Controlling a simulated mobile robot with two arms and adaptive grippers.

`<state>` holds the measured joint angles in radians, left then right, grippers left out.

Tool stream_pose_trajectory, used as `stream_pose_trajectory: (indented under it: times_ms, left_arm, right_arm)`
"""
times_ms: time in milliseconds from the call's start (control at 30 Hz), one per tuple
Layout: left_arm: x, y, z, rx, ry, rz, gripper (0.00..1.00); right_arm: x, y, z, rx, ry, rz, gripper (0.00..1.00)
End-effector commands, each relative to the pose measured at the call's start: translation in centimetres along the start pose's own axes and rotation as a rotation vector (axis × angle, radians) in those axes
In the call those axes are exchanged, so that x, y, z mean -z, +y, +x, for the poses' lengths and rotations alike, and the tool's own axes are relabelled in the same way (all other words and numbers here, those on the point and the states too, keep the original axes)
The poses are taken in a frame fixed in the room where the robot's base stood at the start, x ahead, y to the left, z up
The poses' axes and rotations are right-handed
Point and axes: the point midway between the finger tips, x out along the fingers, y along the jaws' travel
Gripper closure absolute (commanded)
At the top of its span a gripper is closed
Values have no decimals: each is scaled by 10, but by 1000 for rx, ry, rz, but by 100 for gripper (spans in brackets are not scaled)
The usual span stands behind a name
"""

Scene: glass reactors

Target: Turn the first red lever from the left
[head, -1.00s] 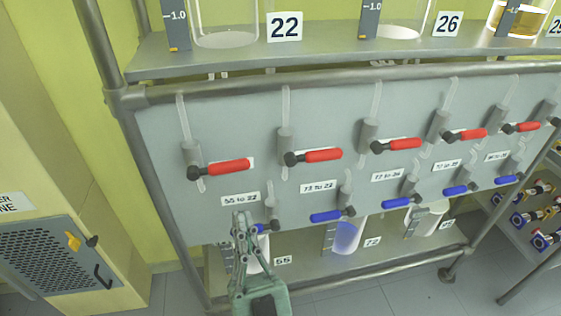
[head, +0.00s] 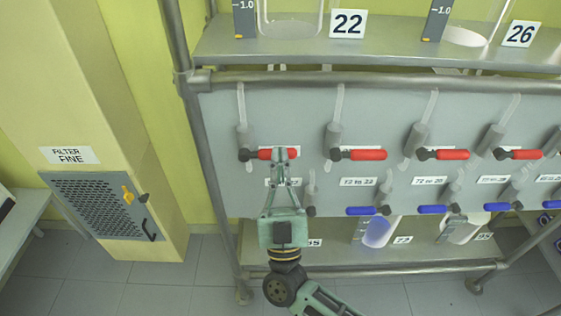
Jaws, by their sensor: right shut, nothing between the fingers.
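The first red lever (head: 264,155) from the left is on the grey panel (head: 300,105), lying level with its dark pivot at its left end. My right gripper (head: 280,154) is shut, with nothing between its fingers. Its fingertips overlap the right part of this lever in the head view and hide some of it; I cannot tell whether they touch it. My left gripper is not in view.
More red levers, such as the second one (head: 366,155), run along the panel to the right. Blue levers (head: 362,211) sit lower. A rack post (head: 205,150) stands left of the panel, and a filter cabinet (head: 105,205) stands farther left.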

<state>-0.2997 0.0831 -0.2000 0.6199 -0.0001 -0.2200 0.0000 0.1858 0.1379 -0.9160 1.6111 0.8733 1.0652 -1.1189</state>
Motion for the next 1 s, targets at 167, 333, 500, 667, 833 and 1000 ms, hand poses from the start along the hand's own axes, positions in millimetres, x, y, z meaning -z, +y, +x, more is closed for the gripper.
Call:
stream_pose_trajectory:
  times_ms: [167, 333, 500, 667, 833, 1000]
  left_arm:
    - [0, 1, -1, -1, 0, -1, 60]
    - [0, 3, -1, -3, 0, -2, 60]
    - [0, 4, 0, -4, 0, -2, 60]
    - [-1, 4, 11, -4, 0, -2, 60]
    - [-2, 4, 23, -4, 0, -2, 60]
    - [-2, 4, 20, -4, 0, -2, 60]
  right_arm:
    - [-10, 0, -4, 1, 1, 0, 100]
    - [-10, 0, -4, 0, 1, 1, 100]
    - [-11, 0, -4, -1, 1, 1, 100]
    - [-18, 0, -10, -23, -1, 20, 100]
    - [-25, 1, -14, -60, -3, 57, 100]
    - [-25, 1, -13, -59, -5, 57, 100]
